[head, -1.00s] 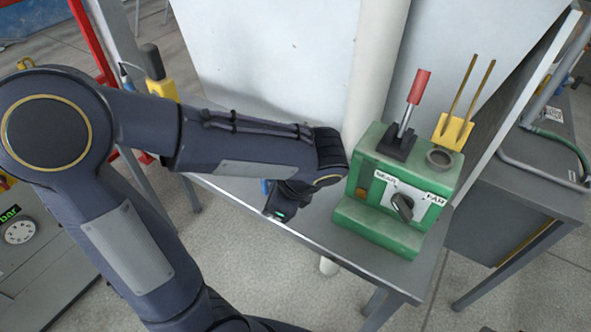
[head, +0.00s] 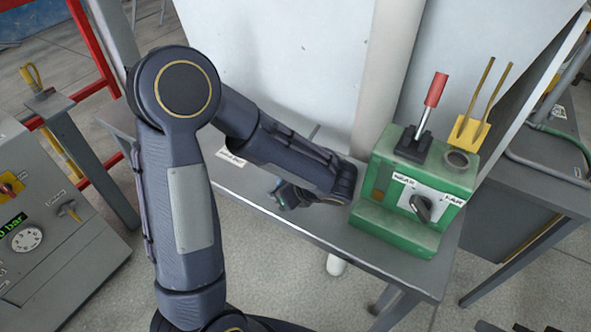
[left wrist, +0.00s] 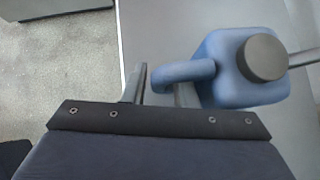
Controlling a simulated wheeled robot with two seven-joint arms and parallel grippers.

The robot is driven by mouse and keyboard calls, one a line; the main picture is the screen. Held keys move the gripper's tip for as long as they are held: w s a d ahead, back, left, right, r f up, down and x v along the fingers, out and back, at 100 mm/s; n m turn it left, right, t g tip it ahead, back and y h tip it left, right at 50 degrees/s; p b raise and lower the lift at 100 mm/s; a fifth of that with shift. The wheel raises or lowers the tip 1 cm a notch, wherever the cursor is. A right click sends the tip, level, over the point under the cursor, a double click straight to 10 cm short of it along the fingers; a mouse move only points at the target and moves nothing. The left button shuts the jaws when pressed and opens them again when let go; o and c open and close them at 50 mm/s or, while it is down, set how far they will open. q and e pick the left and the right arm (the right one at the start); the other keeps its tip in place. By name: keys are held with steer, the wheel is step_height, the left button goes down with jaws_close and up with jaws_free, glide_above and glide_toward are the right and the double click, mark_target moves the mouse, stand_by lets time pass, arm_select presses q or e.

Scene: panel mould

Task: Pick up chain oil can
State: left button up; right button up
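The chain oil can, a blue can (left wrist: 225,85) with a dark grey round cap, stands on the grey bench in the left wrist view. Its loop handle points left toward my gripper and a thin grey spout leaves its right side. My left gripper (left wrist: 160,80) has its two fingers apart, with the end of the handle at the gap between them. I cannot tell whether they touch it. In the head view my left gripper (head: 284,196) is low over the bench, and my forearm hides most of the can. My right gripper is out of view.
A green control box (head: 405,238) with a red-handled lever, a NEAR/FAR knob and a yellow two-rod holder stands right of my forearm. A pale post and white panel (head: 270,60) rise behind the bench (head: 370,262). A grey console (head: 50,230) stands at left.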

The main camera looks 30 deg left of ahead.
arm_select(q)
jaws_close()
stand_by(0.3)
